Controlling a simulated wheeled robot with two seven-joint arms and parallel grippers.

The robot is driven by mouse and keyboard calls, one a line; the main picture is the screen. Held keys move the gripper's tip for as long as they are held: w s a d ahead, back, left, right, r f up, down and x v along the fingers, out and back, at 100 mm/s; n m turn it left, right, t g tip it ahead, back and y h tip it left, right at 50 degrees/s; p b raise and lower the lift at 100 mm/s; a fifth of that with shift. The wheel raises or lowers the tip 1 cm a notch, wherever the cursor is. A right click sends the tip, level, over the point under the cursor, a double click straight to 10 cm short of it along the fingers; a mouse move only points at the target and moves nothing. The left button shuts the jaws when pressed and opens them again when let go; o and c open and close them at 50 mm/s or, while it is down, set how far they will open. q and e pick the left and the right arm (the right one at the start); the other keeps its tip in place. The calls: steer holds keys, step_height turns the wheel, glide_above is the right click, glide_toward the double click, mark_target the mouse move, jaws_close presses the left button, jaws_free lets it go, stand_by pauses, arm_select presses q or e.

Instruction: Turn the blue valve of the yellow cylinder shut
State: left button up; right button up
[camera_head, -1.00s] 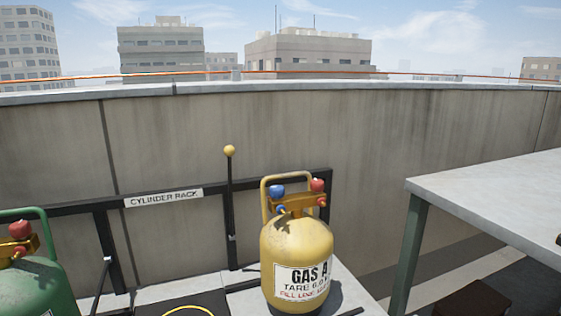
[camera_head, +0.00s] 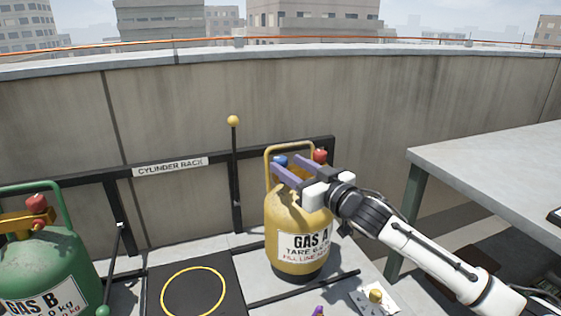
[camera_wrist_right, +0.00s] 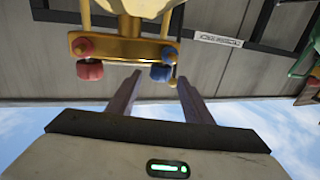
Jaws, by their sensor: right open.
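The yellow cylinder (camera_head: 292,214), labelled GAS A, stands upright in the cylinder rack. Its blue valve (camera_head: 281,160) is at the top left and its red valve (camera_head: 320,155) at the top right. My right gripper (camera_head: 285,162) is open at the cylinder's top, its purple fingers partly covering the valves' bracket. The right wrist view shows the cylinder upside down, with the blue valve (camera_wrist_right: 160,73) between the two open fingertips in the picture. I cannot tell whether they touch it. The red valve (camera_wrist_right: 89,70) is left of the fingers there. My left gripper is out of view.
A green cylinder (camera_head: 40,268), labelled GAS B, stands at the left. A black rail (camera_head: 170,172) with an upright, yellow-knobbed lever (camera_head: 234,165) runs behind. A grey table (camera_head: 500,172) is at the right. A black mat with a yellow ring (camera_head: 164,292) lies between the cylinders.

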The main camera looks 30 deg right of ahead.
mark_target(284, 163)
steer(key=shift+w+a, duration=0.1)
steer(key=shift+w, duration=2.15)
steer(key=shift+c, duration=0.4)
steer(key=c, duration=1)
